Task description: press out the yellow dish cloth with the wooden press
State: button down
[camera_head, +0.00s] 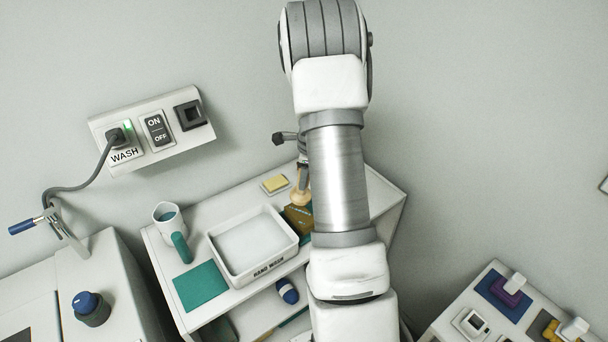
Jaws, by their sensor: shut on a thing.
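The wooden press shows its round, light wooden knob (299,196) just left of my arm, at the back of the white counter. My gripper (303,174) is mostly hidden behind my forearm; the small part that shows is at the knob, shut on the wooden press. A brown-olive block-like thing (298,217) lies directly below the knob, partly covered by my arm; I cannot tell whether it is the press's lower part. A small flat yellow piece (275,183), which may be the yellow dish cloth, lies on a pale base left of the press, apart from it.
A white HAND WASH basin (287,258) stands left of my arm. A blue-capped item (287,291) lies on the lower shelf. A wall socket panel (152,128) is above.

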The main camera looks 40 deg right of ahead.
jog(key=shift+s+b+x, duration=0.2)
jog(key=shift+b+x, duration=0.4)
jog(key=shift+x, duration=0.45)
jog(key=shift+s+b+x, duration=0.25)
jog(key=shift+b+x, duration=0.35)
jog(key=shift+x, duration=0.4)
jog(key=shift+f, duration=0.25)
jog(key=shift+s+b+x, duration=0.25)
jog(key=shift+b+x, duration=0.8)
jog(key=shift+x, duration=0.15)
jog(key=shift+w+p+v, duration=0.25)
jog(key=shift+p+v, duration=0.8)
jog(key=shift+v, duration=0.25)
jog(key=shift+w, duration=1.2)
jog(key=shift+f, duration=0.1)
